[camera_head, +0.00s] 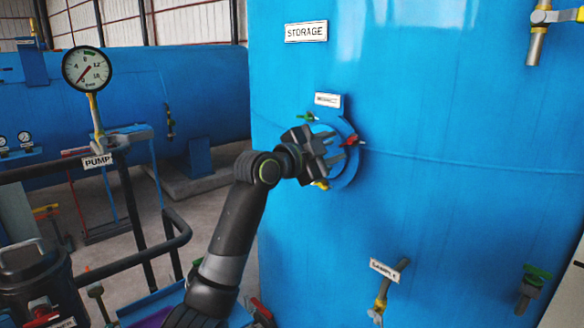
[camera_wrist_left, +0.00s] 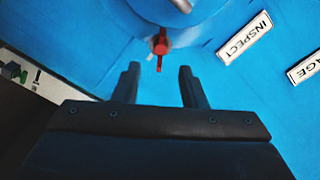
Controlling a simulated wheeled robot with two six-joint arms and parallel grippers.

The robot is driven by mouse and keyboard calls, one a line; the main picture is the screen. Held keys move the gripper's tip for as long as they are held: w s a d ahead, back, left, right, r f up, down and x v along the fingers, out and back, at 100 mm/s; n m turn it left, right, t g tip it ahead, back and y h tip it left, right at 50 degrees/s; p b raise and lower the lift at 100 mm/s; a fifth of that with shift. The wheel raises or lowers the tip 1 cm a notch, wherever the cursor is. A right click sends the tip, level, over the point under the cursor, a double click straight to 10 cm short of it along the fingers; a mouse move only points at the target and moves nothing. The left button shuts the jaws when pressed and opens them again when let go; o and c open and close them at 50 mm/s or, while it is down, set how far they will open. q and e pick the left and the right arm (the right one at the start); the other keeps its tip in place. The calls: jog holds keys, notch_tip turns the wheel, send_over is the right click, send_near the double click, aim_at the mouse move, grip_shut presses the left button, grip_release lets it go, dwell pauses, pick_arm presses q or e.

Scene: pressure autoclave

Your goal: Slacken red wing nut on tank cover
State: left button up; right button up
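The red wing nut (camera_head: 354,140) sits on the right edge of the round blue tank cover (camera_head: 345,178). In the left wrist view the red wing nut (camera_wrist_left: 160,42) lies ahead of the fingers, roughly midway between their lines, with a gap to the tips. My left gripper (camera_head: 338,147) is in front of the cover and hides much of it. It also shows in the left wrist view (camera_wrist_left: 158,76), with two fingers apart and nothing between them. A green wing nut (camera_head: 308,117) and a yellow one (camera_head: 321,184) are on the cover's left and lower edge. My right gripper is out of view.
The blue storage tank (camera_head: 470,200) fills the right side. A small label plate (camera_head: 328,100) stands above the cover. A sample valve (camera_head: 381,300) projects lower down. A pressure gauge (camera_head: 87,69) and dark pipe rails (camera_head: 130,200) are at left.

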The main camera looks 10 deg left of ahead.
pick_arm(q)
jog(key=b+v, duration=0.4)
jog(key=v, duration=0.8)
jog(key=shift+d, duration=0.1)
